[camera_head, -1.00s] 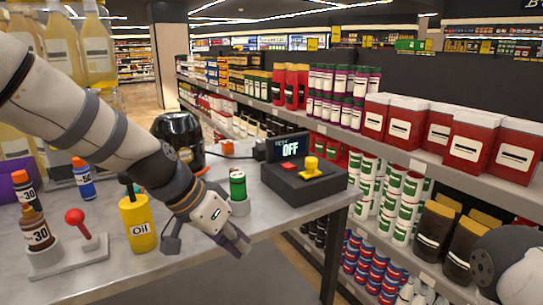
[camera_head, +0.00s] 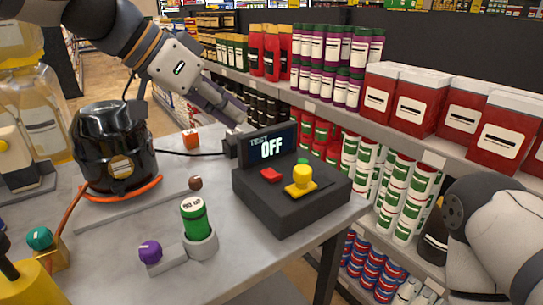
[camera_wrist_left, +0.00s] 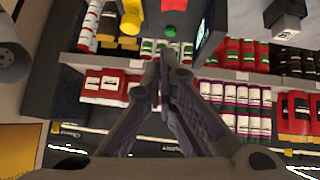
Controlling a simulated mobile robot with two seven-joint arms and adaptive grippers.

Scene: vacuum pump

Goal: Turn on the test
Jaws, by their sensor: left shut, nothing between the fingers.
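The black test box (camera_head: 290,215) sits at the right end of the table. Its screen (camera_head: 271,148) reads "TEST OFF". On its top are a red button (camera_head: 271,174) and a yellow knob or lever (camera_head: 300,180). In the left wrist view the yellow part (camera_wrist_left: 132,17), red button (camera_wrist_left: 174,4) and screen edge (camera_wrist_left: 204,35) show at the top. My left gripper (camera_head: 238,118) is shut and empty, above and behind the box's left side, apart from the buttons. It also shows in the left wrist view (camera_wrist_left: 163,80). My right gripper is not in view.
A black round pump (camera_head: 113,150) with an orange hose stands on the table's left. Stocked shelves (camera_head: 345,122) stand close behind. My right arm fills the lower right.

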